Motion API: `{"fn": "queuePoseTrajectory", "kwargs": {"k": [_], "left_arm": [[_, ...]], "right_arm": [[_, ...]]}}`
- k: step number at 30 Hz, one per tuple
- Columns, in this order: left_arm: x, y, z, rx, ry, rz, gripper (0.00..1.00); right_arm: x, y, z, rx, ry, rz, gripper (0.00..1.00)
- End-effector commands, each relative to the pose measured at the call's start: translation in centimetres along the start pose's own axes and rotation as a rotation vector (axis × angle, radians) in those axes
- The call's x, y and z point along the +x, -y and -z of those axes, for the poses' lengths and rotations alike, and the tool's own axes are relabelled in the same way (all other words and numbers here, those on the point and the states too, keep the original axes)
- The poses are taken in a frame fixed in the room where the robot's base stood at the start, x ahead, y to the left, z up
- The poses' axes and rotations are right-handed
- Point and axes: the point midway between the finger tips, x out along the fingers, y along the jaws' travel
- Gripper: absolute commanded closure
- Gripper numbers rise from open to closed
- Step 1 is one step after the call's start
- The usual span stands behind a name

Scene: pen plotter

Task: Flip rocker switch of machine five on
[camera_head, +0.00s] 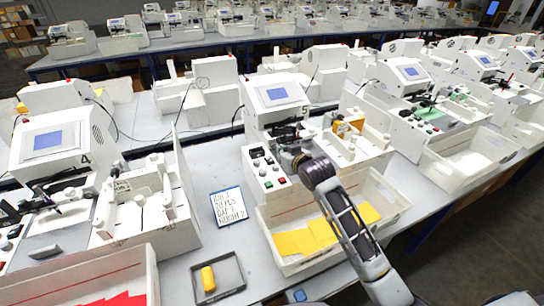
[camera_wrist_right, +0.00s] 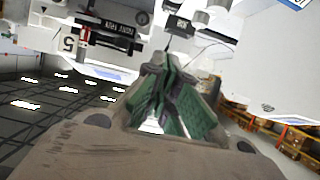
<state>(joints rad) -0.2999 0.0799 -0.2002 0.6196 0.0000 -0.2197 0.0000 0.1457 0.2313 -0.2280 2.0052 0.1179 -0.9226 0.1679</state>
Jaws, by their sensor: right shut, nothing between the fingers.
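Machine five (camera_head: 262,122) is a white plotter with a blue screen, marked with a 5, in the middle of the head view. Its front panel (camera_head: 262,172) carries black switches (camera_head: 258,153), a red button and a green button. Which way the rocker is set is too small to tell. My right gripper (camera_head: 290,152) is over the machine beside the panel, shut and empty. Its green and grey fingers (camera_wrist_right: 165,75) show in the right wrist view, below a black switch-like part (camera_wrist_right: 180,24). Contact cannot be told. My left gripper is not in view.
A white bin (camera_head: 275,216) with yellow sheets stands before machine five, under my right arm. A handwritten note (camera_head: 229,207) and a grey tray (camera_head: 232,264) with a yellow block lie to the left. Machine four (camera_head: 90,150) stands further left. Other plotters stand to the right.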

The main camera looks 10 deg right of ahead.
Motion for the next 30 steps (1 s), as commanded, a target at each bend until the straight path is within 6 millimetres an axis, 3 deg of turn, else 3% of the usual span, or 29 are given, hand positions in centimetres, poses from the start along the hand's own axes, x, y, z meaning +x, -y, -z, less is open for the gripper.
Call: {"fn": "queuePoseTrajectory", "kwargs": {"k": [11, 30], "left_arm": [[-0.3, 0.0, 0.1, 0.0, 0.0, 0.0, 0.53], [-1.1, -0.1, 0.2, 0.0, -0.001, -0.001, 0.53]], "right_arm": [[1.4, 0.0, 0.1, 0.0, 0.0, 0.0, 1.0], [6.3, 0.0, 0.1, 0.0, -0.001, 0.0, 1.0]]}}
